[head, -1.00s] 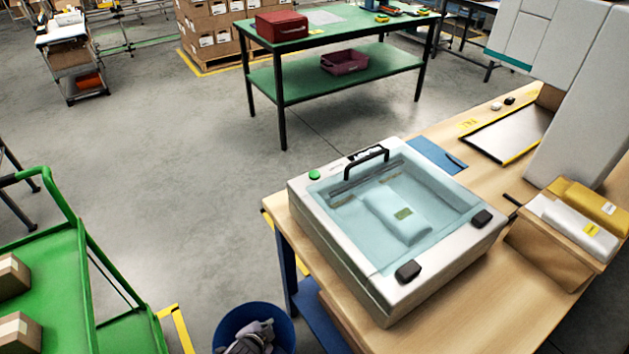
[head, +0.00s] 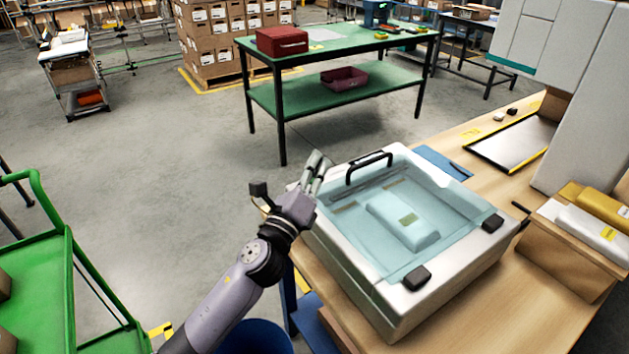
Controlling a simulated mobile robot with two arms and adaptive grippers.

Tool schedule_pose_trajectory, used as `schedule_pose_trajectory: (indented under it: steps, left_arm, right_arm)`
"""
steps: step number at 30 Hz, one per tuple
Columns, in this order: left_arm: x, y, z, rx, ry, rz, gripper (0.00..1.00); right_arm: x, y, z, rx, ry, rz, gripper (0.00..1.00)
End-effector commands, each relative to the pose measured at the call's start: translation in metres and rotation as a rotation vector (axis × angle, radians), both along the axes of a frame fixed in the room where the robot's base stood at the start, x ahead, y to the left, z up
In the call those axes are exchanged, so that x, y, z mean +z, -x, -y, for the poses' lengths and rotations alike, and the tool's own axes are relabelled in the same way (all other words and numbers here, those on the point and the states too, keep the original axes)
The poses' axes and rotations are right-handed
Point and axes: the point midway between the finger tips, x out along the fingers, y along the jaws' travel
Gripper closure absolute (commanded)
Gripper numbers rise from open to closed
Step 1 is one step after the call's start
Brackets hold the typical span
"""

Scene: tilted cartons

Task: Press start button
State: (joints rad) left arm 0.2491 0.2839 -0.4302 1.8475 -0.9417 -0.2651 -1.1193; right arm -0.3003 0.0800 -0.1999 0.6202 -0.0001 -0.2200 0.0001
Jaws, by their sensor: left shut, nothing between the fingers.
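A white box-shaped machine (head: 453,247) with a clear, bluish lid (head: 455,207) stands on the wooden table. The lid is down and has a black handle (head: 368,168) at its far edge and two black hinges at the near side. The green start button is not visible now; my gripper covers that corner. I cannot tell whether the fingers touch it. My right gripper is not in view.
A carton (head: 565,248) with white and yellow packets stands right of the machine. A blue sheet (head: 440,163) and a black-and-yellow edged tray (head: 511,141) lie behind it. A green cart (head: 40,262) is at left; open floor (head: 160,190) lies beyond.

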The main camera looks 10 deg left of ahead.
Motion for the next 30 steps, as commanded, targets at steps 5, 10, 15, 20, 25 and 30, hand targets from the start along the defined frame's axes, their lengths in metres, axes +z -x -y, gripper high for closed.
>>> schedule_pose_trajectory:
  steps: [5, 10, 15, 20, 25, 30]
  left_arm:
    - [0.050, -0.018, 0.066, -0.104, -0.647, 0.381, 1.00]
    - [0.049, -0.033, 0.108, -0.185, -1.316, 0.743, 1.00]
    - [0.024, -0.063, 0.095, -0.301, -1.980, 1.045, 1.00]
    - [0.009, -0.095, 0.038, -0.487, -2.492, 1.213, 1.00]
    - [0.008, -0.110, -0.012, -0.660, -2.758, 1.265, 1.00]
    - [0.011, -0.115, -0.034, 0.711, 2.728, -1.220, 1.00]
  right_arm:
    - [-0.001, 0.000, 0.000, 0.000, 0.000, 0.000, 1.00]
    - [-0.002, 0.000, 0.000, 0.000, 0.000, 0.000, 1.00]
    - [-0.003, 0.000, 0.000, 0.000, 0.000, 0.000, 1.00]
    - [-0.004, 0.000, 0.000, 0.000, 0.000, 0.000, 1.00]
    - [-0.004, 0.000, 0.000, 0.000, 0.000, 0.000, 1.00]
    - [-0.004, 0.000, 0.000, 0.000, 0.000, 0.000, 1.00]
